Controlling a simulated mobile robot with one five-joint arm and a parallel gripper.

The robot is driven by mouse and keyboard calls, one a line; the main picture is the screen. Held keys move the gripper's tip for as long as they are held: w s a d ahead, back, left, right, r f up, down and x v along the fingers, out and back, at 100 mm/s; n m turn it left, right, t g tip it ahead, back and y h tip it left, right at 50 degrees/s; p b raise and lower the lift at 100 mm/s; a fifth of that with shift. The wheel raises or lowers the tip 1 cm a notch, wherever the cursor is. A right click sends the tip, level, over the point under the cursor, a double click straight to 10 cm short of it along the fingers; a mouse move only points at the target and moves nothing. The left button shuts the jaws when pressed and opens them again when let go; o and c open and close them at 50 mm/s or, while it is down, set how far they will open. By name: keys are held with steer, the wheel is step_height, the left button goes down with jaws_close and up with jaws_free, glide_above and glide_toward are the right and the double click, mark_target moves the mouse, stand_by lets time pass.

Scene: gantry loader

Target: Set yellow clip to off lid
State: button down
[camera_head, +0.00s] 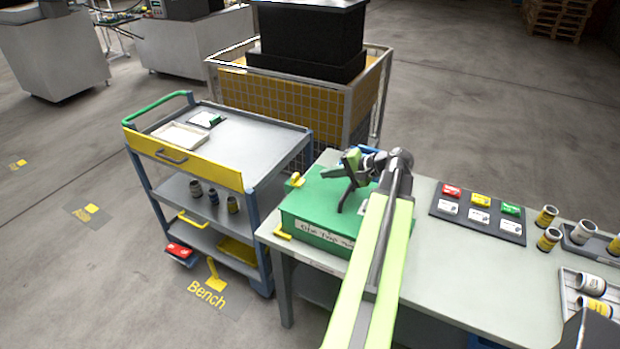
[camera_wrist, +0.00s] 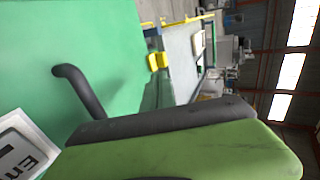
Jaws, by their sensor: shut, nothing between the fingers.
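A green box with a flat green lid (camera_head: 325,197) stands on the left end of the bench. A yellow clip (camera_head: 296,180) stands up at the lid's left edge; a yellow piece in the wrist view (camera_wrist: 158,62) appears to be this clip. A second yellow piece (camera_head: 282,232) sits low at the box's front left corner. A dark bent handle (camera_wrist: 80,88) rises from the lid. My gripper (camera_head: 345,173) is shut and empty, above the lid near the handle and right of the upright clip. Its jaw fills the bottom of the wrist view.
A grey trolley (camera_head: 250,137) stands left of the bench, with a wire cage (camera_head: 300,95) behind. On the bench (camera_head: 465,275), right of my arm, are a dark card board (camera_head: 478,213), several small cans and trays. Bare bench top lies in front of the board.

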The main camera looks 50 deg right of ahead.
steer(key=b, duration=0.4)
glide_toward(298, 178)
steer(key=x, duration=0.5)
steer(key=shift+a, duration=0.35)
steer(key=shift+w+a+f+b, duration=0.1)
steer(key=shift+w+f+b, duration=0.05)
steer(key=shift+w+b, duration=0.2)
